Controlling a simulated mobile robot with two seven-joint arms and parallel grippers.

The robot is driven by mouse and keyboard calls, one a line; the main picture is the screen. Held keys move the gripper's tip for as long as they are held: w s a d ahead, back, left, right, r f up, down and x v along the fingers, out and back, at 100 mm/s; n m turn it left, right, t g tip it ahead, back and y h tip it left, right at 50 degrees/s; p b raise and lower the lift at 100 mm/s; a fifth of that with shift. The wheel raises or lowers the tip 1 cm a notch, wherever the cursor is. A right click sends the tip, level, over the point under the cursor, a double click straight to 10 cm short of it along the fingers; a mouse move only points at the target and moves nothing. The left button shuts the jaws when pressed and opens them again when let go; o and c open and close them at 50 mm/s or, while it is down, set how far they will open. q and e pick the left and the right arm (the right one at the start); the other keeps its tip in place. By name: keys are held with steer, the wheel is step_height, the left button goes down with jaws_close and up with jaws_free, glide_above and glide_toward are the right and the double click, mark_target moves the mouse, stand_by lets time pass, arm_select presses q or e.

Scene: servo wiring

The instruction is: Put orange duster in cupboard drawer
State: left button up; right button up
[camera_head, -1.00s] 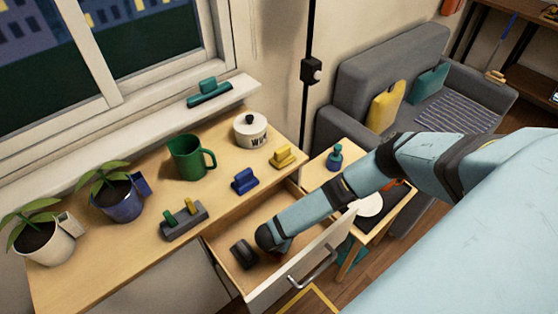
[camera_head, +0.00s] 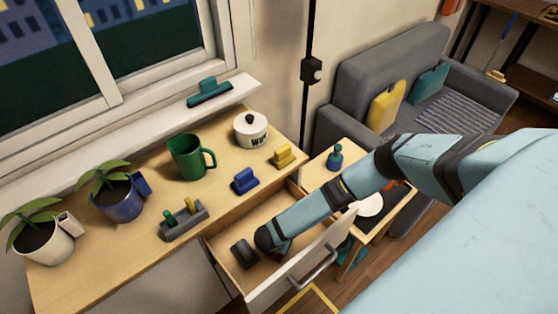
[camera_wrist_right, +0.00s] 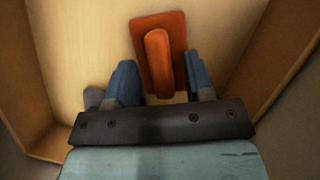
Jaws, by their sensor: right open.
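The orange duster (camera_wrist_right: 158,55), a flat plate with a raised handle, lies on the floor of the open cupboard drawer (camera_head: 281,287) in the right wrist view. My right gripper (camera_wrist_right: 161,82) is open, with one blue-grey finger on each side of the duster's handle end. The fingers are not closed on it. In the head view my right arm reaches down into the drawer, and my wrist hides most of the duster. My left gripper is in neither view.
A dark grey object (camera_head: 243,253) lies in the drawer left of my wrist. On the cupboard top stand a green mug (camera_head: 188,157), a white pot (camera_head: 250,130), blue (camera_head: 244,181) and yellow (camera_head: 284,156) dusters and potted plants. The drawer walls are close around my gripper.

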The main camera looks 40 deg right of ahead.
steer(key=v, duration=1.1)
